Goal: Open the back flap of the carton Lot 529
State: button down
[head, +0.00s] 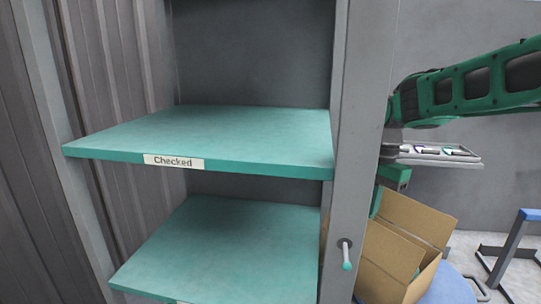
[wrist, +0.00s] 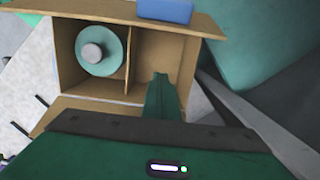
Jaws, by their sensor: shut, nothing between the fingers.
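A brown carton (head: 424,216) stands at the lower right in the head view, partly hidden by the shelf post. I cannot read a lot label on it. In the wrist view the carton's inside (wrist: 152,70) shows from above, with a divider between two compartments. A tan flap or panel (wrist: 100,20) runs along its top edge, and another (wrist: 72,112) along its lower edge. A teal disc with a grey knob (wrist: 102,52) is in the left compartment. My gripper (wrist: 160,76) is shut and empty, its tips seen over the right compartment.
A grey rack with teal shelves (head: 200,137) fills the left, one labelled Checked (head: 174,161). Its post (head: 355,150) carries a teal-tipped handle (head: 346,262). A blue block (wrist: 165,11) overlaps the carton's top panel in the wrist view. A blue-topped stand (head: 528,216) is far right.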

jog(key=shift+f, duration=1.5)
jog(key=shift+s+a, duration=0.55)
jog(key=shift+a, duration=0.25)
jog(key=shift+s+a, duration=0.5)
jog(key=shift+a, duration=0.25)
dwell(1.2)
jog(key=shift+r, duration=0.2)
jog(key=shift+r, duration=0.35)
jog(key=shift+a+r, duration=0.1)
jog(key=shift+r, duration=0.05)
dwell(0.5)
jog(key=shift+s+a+r, duration=0.15)
jog(key=shift+r, duration=0.4)
jog(key=shift+a+r, duration=0.1)
jog(key=shift+r, duration=0.05)
jog(key=shift+s+a+r, duration=0.35)
jog(key=shift+a+r, duration=0.05)
jog(key=shift+r, duration=0.15)
